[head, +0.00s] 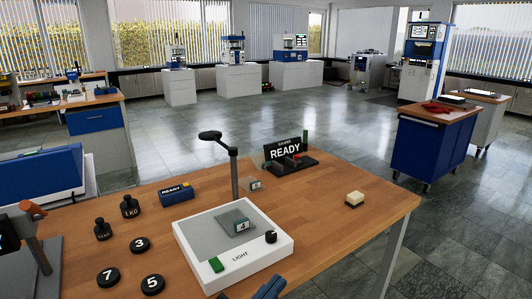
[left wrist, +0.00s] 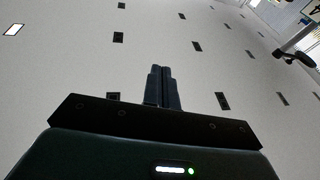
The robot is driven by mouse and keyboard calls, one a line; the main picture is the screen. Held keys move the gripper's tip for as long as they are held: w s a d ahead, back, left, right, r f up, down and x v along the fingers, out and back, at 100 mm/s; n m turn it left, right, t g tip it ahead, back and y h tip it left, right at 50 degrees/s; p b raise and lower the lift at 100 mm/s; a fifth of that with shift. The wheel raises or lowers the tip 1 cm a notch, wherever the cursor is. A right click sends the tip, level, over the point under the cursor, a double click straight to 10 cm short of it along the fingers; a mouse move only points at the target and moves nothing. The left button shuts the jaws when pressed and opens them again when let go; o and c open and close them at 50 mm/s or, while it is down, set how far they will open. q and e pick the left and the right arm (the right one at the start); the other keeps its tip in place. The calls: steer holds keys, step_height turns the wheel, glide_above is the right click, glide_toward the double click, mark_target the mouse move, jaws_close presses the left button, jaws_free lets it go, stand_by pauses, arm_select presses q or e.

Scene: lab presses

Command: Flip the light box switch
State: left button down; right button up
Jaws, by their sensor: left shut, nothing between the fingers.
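The white light box (head: 190,236) lies on the wooden table, marked LIGHT on its front edge. A green switch-like piece (head: 216,264) sits at its front left corner and a round black knob (head: 271,237) at its right. My right gripper is not seen.
A dark post with a round head (head: 234,170) rises behind the box. Numbered black discs (head: 140,245) and weights (head: 130,207) lie to the left. The table's right side is mostly clear.

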arm_select(q)
steer(key=s+a+f+n+g+y, duration=0.1)
steer(key=s+a+f+n+y, duration=0.1)
steer(key=a+f, duration=0.3)
steer(key=s+a+f+n+g+y, duration=0.1)
steer(key=s+a+f+y, duration=0.4)
steer(key=f, duration=0.5)
steer(key=s+a+f+n+g+y, duration=0.2)
steer(key=s+a+f+g+y, duration=0.1)
steer(key=f, duration=0.5)
steer(key=shift+s+a+f+n+y+p, duration=0.35)
steer(key=shift+s+a+y, duration=0.3)
steer(key=shift+a, duration=0.45)
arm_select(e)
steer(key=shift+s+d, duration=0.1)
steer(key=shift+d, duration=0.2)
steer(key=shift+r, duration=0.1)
